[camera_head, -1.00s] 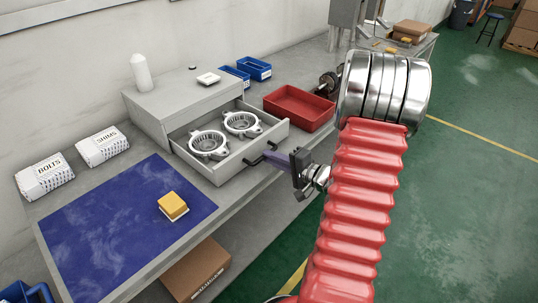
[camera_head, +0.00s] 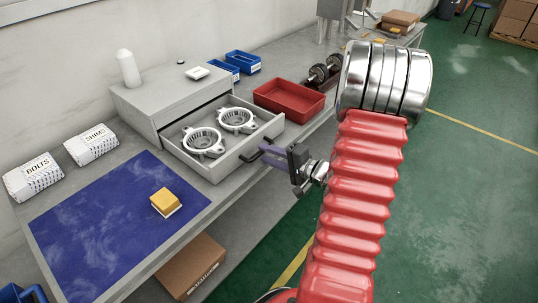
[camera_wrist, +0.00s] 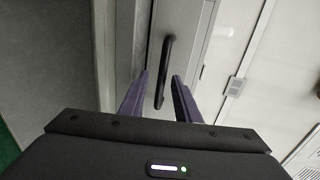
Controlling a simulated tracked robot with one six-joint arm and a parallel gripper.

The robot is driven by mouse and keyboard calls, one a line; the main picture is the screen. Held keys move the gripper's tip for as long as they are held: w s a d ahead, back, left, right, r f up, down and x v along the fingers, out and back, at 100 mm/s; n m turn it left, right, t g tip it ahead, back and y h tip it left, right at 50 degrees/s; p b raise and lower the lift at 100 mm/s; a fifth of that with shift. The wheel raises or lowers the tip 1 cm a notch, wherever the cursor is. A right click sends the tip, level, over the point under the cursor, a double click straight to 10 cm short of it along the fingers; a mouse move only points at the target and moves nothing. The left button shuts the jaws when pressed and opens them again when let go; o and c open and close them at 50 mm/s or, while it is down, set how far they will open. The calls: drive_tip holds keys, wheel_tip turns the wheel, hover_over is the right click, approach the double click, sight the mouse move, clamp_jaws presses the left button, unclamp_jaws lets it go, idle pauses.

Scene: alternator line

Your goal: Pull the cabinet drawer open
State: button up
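The grey cabinet (camera_head: 160,92) stands on the bench with its drawer (camera_head: 232,156) pulled out. Two metal ring-shaped housings (camera_head: 204,141) lie in the drawer. The black bar handle (camera_head: 250,156) is on the drawer front; it also shows in the wrist view (camera_wrist: 167,60). My gripper (camera_head: 266,151) is at the handle, its purple fingers pointing at the drawer front. In the wrist view my gripper (camera_wrist: 160,78) is open, with one finger on each side of the handle's near end and gaps to it. Whether the fingertips reach past the bar is hard to tell.
A red tray (camera_head: 288,112) sits right of the cabinet, with blue bins (camera_head: 242,62) behind. A blue mat (camera_head: 90,235) with a yellow block (camera_head: 165,201) lies on the left. A cardboard box (camera_head: 192,266) is under the bench. The floor in front is free.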

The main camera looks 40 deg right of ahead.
drive_tip(key=shift+r, duration=0.1)
drive_tip(key=v, duration=1.3)
drive_tip(key=shift+s, duration=0.4)
drive_tip(key=shift+d, duration=0.15)
